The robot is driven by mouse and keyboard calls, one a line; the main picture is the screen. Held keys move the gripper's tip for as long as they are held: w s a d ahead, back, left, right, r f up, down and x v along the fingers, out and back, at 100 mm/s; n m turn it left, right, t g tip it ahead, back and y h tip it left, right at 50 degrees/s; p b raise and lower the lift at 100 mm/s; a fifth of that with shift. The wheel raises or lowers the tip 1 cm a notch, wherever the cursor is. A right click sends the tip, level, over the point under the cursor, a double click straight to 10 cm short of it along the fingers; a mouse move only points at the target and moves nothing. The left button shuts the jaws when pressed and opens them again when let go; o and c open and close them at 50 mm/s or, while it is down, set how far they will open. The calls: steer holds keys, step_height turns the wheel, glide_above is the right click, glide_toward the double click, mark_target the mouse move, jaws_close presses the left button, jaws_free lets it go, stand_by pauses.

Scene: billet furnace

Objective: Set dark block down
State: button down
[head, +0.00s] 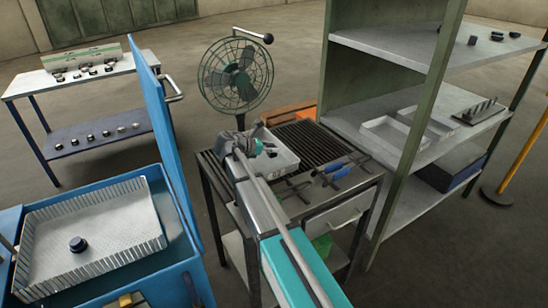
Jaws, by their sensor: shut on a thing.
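My gripper (262,147) is over a shallow pale tray marked with a number (284,165), on the dark slatted table in the middle of the head view. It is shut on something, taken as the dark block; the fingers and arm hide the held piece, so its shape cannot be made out. I cannot tell whether it touches the tray. Another dark round block (78,244) sits in the perforated metal basket (125,208) inside the open blue box at lower left.
A caged fan (236,75) stands behind the slatted table (312,138). Black-and-blue tongs (340,166) lie on its right side. A green-framed shelf (398,150) with trays stands close at right. The blue door (172,140) stands upright at left. A bench (75,80) holds several small pieces.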

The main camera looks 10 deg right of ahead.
mark_target(272, 154)
steer(key=shift+w+d+f+b, duration=0.25)
steer(key=shift+w+f+b, duration=0.15)
steer(key=shift+f+b, duration=1.6)
steer(key=shift+f, duration=0.15)
steer(key=shift+c, duration=1.4)
jaws_free()
steer(key=shift+r, duration=0.25)
